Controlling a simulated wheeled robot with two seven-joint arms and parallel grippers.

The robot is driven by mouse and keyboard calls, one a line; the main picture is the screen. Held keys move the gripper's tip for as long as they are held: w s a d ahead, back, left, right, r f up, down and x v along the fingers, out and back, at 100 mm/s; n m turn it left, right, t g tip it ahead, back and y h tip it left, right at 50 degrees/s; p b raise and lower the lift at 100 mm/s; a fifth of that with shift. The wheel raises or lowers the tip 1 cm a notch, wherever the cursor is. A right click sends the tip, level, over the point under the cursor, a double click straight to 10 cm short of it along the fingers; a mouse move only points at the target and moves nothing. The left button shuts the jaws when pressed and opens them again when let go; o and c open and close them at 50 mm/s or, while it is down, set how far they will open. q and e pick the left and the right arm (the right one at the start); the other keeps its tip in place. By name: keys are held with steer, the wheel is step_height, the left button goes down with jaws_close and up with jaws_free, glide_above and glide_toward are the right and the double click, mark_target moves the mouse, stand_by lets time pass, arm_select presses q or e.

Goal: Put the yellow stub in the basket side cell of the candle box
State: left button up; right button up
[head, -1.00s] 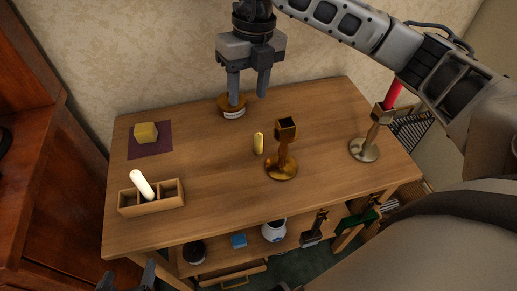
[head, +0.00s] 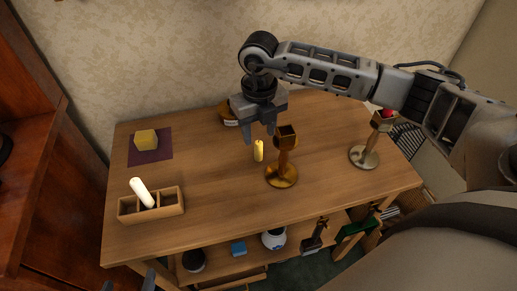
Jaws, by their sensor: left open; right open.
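The short yellow stub (head: 258,152) stands upright on the table, just left of the brass candlestick. My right gripper (head: 260,139) is open, its fingertips just over or behind the stub's top; I cannot tell whether they touch it. The wooden candle box (head: 168,210) stands at the table's front left and has divided cells. A white candle (head: 141,190) leans to the left in it, seemingly in the middle cell. The right-hand cell looks empty. My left gripper (head: 128,286) is open at the bottom left edge, mostly out of view.
The brass candlestick (head: 282,174) stands close right of the stub. A silver candlestick (head: 364,157) with a red candle (head: 388,114) stands farther right, partly behind my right arm. A dark wire basket (head: 408,138) lies beyond. A yellow block (head: 146,140) sits on a purple mat (head: 164,150).

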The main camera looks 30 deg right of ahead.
mark_target(259, 142)
step_height(259, 142, down, 3)
steer(key=shift+a+f, duration=0.1)
steer(key=shift+f, duration=0.1)
steer(key=shift+c, duration=0.4)
jaws_close()
steer(key=shift+r, duration=0.1)
